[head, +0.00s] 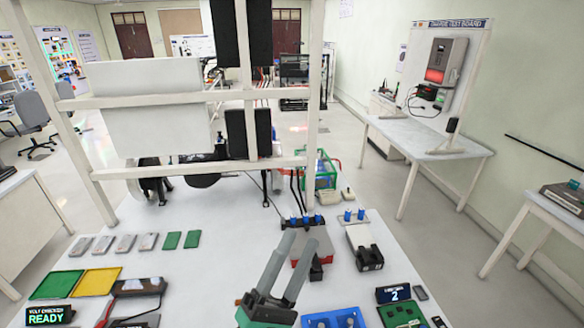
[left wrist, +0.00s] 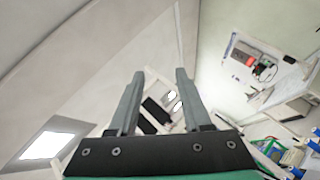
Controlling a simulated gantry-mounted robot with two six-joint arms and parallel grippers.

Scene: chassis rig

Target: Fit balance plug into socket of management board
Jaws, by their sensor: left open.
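My left gripper (head: 296,240) rises from the bottom centre of the head view, above the front of the white table. Its two grey fingers are apart with nothing between them. The left wrist view also shows the fingers (left wrist: 160,74) apart and empty, pointing toward the wall and room. A green circuit board (head: 402,314) lies at the bottom right of the head view; I cannot tell whether it is the management board. No balance plug or socket can be made out. My right gripper is not in view.
A white frame (head: 200,97) stands across the table. Behind the gripper are a red and grey block (head: 312,246) and a black-and-white device (head: 366,250). A blue tray (head: 335,318), a display (head: 394,294) and green and yellow trays (head: 96,282) lie near the front.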

